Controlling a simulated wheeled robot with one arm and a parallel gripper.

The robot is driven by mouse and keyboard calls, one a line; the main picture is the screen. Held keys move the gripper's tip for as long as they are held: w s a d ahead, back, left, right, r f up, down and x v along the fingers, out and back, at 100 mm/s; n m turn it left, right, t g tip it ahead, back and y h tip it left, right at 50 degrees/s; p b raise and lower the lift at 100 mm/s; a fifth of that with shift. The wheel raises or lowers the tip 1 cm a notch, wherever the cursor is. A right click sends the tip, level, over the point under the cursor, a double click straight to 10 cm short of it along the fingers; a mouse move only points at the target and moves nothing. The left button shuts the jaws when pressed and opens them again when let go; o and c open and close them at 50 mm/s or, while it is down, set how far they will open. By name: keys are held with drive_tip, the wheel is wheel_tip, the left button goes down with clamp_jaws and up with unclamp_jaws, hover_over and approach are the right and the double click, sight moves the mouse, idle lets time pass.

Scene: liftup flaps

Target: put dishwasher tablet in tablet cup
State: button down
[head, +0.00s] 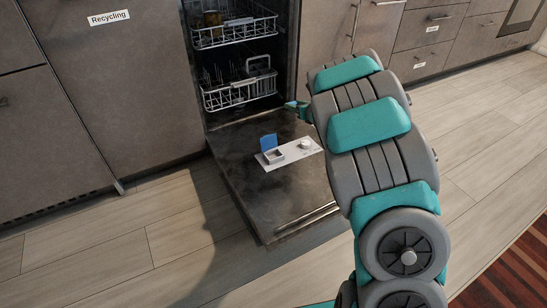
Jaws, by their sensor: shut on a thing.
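The tablet cup (275,156) is a small square recess in a pale dispenser panel on the inside of the lowered dishwasher door. Its blue lid (268,142) stands up, open, at the cup's back edge. My gripper (291,104) shows only in part beyond my arm, above and to the right of the cup, near the right side of the dishwasher opening. It is shut on the dishwasher tablet, of which hardly anything can be made out at this size. The gripper is apart from the cup.
The dishwasher door (230,180) lies open and flat, its surface clear around the dispenser. A round cap (305,144) sits right of the cup. The lower rack (240,92) and upper rack (235,32) are inside the dishwasher. Cabinets (110,90) flank it.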

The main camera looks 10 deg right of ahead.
drive_tip(key=s+d+f+n+g+y+p, duration=0.1)
drive_tip(key=s+f, duration=0.3)
drive_tip(key=s+d+f+n+g+y+p, duration=0.1)
drive_tip(key=s+d+f+n+y, duration=0.1)
drive_tip(key=s+f, duration=0.2)
drive_tip(key=s+d+f+n+y+p, duration=0.1)
drive_tip(key=s+d+f+n+y, duration=0.1)
drive_tip(key=s+f, duration=0.2)
drive_tip(key=shift+s+d+f+g, duration=0.25)
drive_tip(key=shift+s+f+g, duration=0.15)
drive_tip(key=shift+f, duration=0.2)
drive_tip(key=b, duration=0.1)
hover_over(278, 160)
drive_tip(key=shift+w+d+f, duration=0.15)
drive_tip(key=shift+w+f, duration=0.25)
drive_tip(key=shift+f, duration=0.4)
drive_tip(key=shift+f+b, duration=0.4)
drive_tip(key=shift+f, duration=1.4)
drive_tip(key=shift+f+b, duration=0.45)
drive_tip(key=shift+f, duration=0.15)
drive_tip(key=c, duration=0.9)
unclamp_jaws()
drive_tip(key=o, duration=0.5)
drive_tip(key=shift+f, duration=0.1)
drive_tip(key=shift+c, duration=0.2)
